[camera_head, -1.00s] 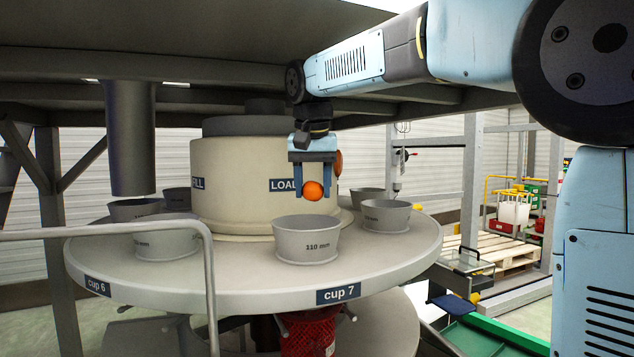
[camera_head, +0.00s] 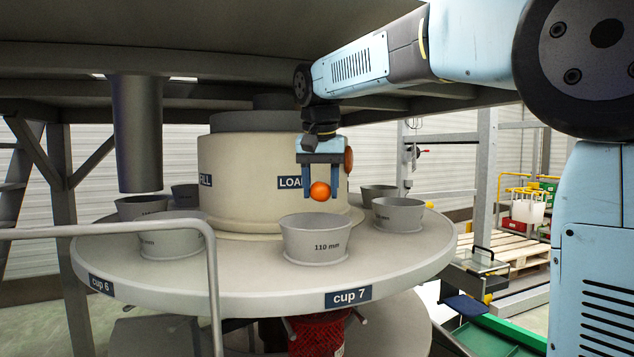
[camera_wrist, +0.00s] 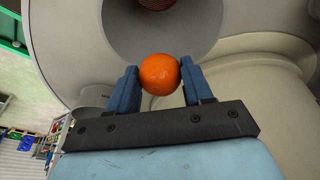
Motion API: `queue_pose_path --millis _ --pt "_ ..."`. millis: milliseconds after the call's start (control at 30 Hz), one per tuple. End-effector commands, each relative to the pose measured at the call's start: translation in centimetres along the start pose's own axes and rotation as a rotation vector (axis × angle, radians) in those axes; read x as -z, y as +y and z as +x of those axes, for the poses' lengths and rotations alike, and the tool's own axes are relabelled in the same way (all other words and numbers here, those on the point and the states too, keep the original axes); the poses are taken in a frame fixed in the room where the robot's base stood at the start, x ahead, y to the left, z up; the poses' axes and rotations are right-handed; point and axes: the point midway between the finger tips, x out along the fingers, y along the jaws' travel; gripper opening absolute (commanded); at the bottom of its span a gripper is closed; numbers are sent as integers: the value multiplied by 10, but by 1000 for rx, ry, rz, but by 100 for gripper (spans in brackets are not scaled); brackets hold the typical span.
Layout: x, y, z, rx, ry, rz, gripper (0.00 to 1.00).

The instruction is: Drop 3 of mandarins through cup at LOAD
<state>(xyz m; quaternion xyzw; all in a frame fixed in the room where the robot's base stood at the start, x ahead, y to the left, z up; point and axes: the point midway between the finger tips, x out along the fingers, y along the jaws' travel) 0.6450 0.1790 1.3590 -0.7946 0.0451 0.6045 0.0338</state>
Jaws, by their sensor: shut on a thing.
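My gripper (camera_head: 320,187) is shut on an orange mandarin (camera_head: 320,191), held between its two blue fingers. The mandarin also shows in the wrist view (camera_wrist: 160,74). The grey cup (camera_head: 316,240) marked 110 mm stands by the cup 7 label (camera_head: 348,297) on the round table. In the head view the mandarin is above the cup's rim. In the wrist view the cup's round opening (camera_wrist: 150,30) lies beyond the mandarin, with a patch of red net at its bottom. The LOAD sign (camera_head: 290,182) on the cream drum is partly covered by my gripper.
Several more grey cups, one of them on the right (camera_head: 398,214), stand around the round table (camera_head: 260,290). A dark vertical pipe (camera_head: 137,130) hangs above a left cup. A metal rail (camera_head: 110,232) crosses the left front. Red net (camera_head: 318,333) hangs under the table.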

Motion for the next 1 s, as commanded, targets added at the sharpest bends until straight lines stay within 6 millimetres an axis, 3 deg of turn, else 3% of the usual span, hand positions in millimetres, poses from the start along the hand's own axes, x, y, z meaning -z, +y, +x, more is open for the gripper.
queue_pose_path --millis 400,867,900,1000 --pt "-11 1 39 -1 0 1 20" --pt "-13 1 48 0 0 1 20" --pt "-13 1 48 0 0 1 52" --pt "-13 1 48 0 0 1 62"
